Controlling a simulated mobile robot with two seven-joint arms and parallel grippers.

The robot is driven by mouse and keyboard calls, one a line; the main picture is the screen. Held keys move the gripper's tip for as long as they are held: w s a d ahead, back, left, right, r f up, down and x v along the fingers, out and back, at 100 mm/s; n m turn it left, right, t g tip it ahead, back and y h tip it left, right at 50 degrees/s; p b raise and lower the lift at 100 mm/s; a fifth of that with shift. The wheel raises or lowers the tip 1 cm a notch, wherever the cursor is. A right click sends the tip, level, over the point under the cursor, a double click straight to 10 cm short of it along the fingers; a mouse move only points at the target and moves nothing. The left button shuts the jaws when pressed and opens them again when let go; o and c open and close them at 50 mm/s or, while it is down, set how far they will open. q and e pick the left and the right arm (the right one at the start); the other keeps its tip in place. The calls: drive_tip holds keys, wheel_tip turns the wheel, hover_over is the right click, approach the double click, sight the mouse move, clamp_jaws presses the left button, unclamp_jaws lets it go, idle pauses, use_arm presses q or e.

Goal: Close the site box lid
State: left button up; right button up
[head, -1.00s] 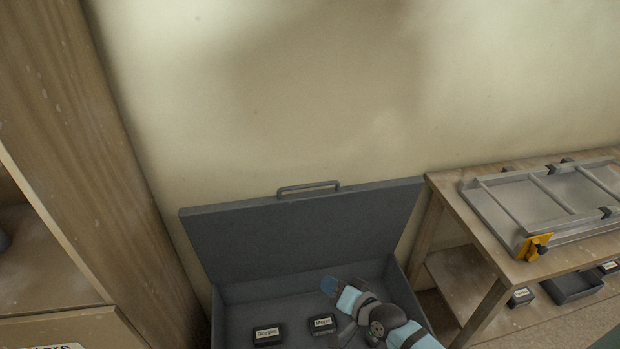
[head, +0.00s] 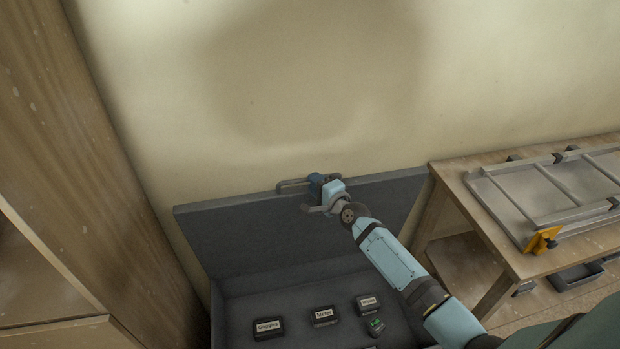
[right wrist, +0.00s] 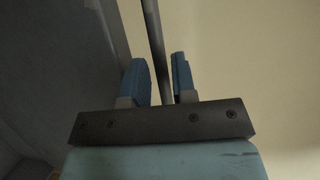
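The dark grey site box (head: 228,318) stands against the wall with its lid (head: 240,235) raised, leaning back near upright. A bar handle (head: 290,186) sits on the lid's top edge. My right gripper (head: 316,184) is at that handle. In the right wrist view the handle bar (right wrist: 154,45) runs between the two blue fingers of my right gripper (right wrist: 159,80), with a visible gap beside the right finger, so the fingers are open around it. My left gripper is not in view.
Inside the box lie small labelled cases, one reading Goggles (head: 268,328) and one Meter (head: 323,316). A wooden workbench (head: 470,190) with a metal frame stands close on the right. A wooden cabinet (head: 100,170) stands on the left.

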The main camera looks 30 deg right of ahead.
drive_tip(key=shift+w+a+f, duration=0.1)
drive_tip(key=shift+w+a, duration=0.1)
drive_tip(key=shift+w, duration=1.15)
clamp_jaws()
